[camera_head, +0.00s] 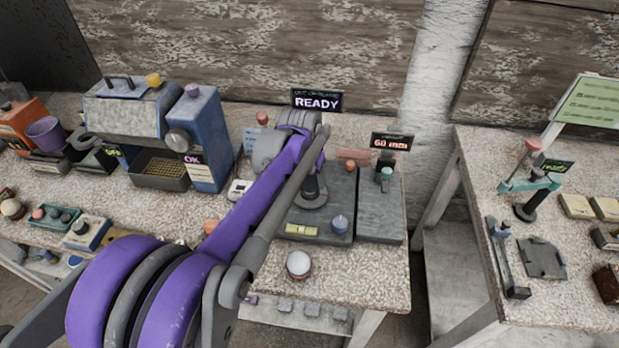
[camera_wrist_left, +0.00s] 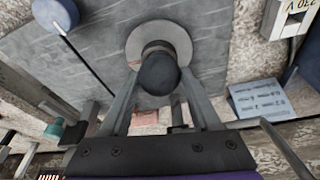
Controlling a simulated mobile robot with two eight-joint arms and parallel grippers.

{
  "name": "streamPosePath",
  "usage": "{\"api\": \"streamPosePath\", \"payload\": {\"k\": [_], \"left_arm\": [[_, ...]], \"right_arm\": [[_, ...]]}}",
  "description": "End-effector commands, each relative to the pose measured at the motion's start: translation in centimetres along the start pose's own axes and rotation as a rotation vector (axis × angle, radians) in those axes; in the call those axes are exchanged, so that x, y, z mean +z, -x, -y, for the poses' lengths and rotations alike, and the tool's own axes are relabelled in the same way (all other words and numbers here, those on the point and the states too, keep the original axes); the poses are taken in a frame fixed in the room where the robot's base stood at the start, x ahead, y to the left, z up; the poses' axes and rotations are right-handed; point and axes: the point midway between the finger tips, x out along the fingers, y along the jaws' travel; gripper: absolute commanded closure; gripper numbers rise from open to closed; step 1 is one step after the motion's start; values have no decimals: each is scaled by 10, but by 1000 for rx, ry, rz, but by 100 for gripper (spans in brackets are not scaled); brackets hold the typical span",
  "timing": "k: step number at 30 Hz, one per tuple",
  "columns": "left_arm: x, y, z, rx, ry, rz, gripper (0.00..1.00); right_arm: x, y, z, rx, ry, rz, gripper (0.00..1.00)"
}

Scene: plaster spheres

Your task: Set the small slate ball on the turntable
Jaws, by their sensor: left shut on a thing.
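The small slate ball (camera_wrist_left: 158,74) is dark and round, between the two fingers of my left gripper (camera_wrist_left: 158,85) in the wrist view. The gripper is shut on it. Behind the ball is a pale round disc with a dark ring at its middle, which looks like the turntable (camera_wrist_left: 147,32). In the head view the turntable (camera_head: 312,203) sits on a grey slab, with my left gripper (camera_head: 312,178) over its middle. My forearm hides part of this area. Whether the ball touches the turntable I cannot tell. My right gripper is not in view.
A blue knob (camera_head: 340,223) and a yellow level (camera_head: 301,230) are on the slab's front part. A white ball (camera_head: 299,263) rests near the table's front edge. A blue-grey machine (camera_head: 205,140) stands left. A gap separates the right-hand table (camera_head: 560,300).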

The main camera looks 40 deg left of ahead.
Motion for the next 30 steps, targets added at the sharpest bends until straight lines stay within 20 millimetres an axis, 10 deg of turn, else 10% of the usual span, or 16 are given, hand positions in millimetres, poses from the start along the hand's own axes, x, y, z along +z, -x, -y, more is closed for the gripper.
{"api": "streamPosePath", "payload": {"k": [16,17,18,22,30], "left_arm": [[3,-11,0,0,0,0,100],[3,-10,0,0,0,0,31],[3,-10,0,0,0,0,24],[3,-10,0,0,0,0,1],[3,-10,0,0,0,0,1]], "right_arm": [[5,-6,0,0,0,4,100],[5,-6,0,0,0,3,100],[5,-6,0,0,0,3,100],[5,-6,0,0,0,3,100],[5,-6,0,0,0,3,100]]}}
